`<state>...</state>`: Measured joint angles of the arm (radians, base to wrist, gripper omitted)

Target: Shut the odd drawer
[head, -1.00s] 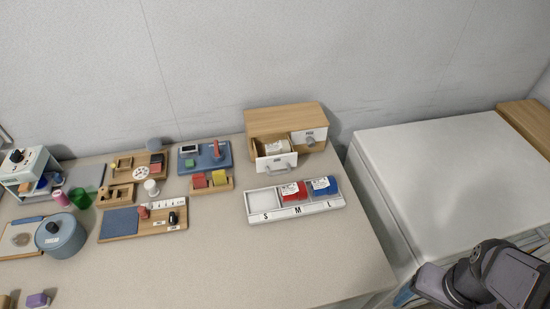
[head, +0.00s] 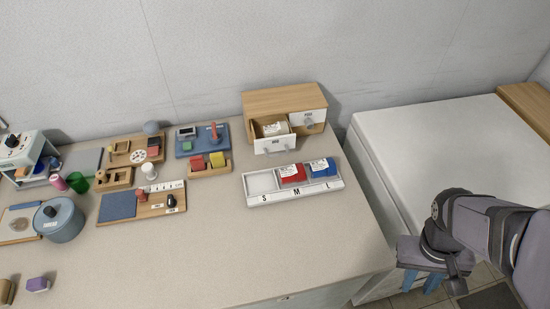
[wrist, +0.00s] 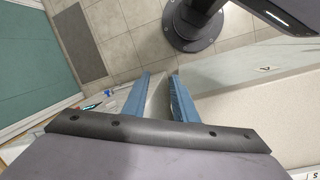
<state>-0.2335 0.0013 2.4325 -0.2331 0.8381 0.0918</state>
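A small wooden drawer cabinet (head: 282,99) stands at the back right of the counter in the head view. Its left drawer (head: 274,146) is pulled out, with a light-coloured labelled item (head: 274,129) inside and a pale handle on its front. Its right drawer (head: 307,122) is closed, with a grey round handle. My gripper (head: 422,280) is low at the right, beyond the counter's right edge and well away from the cabinet. In the wrist view my blue fingers (wrist: 160,92) are apart with nothing seen between them. The cabinet is outside the wrist view.
A white S-M-L tray (head: 293,197) with red and blue packs sits in front of the cabinet. A white surface (head: 430,145) lies to the right across a gap. Several wooden boards, blocks and a blue pot (head: 59,222) fill the left. The counter's front middle is clear.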

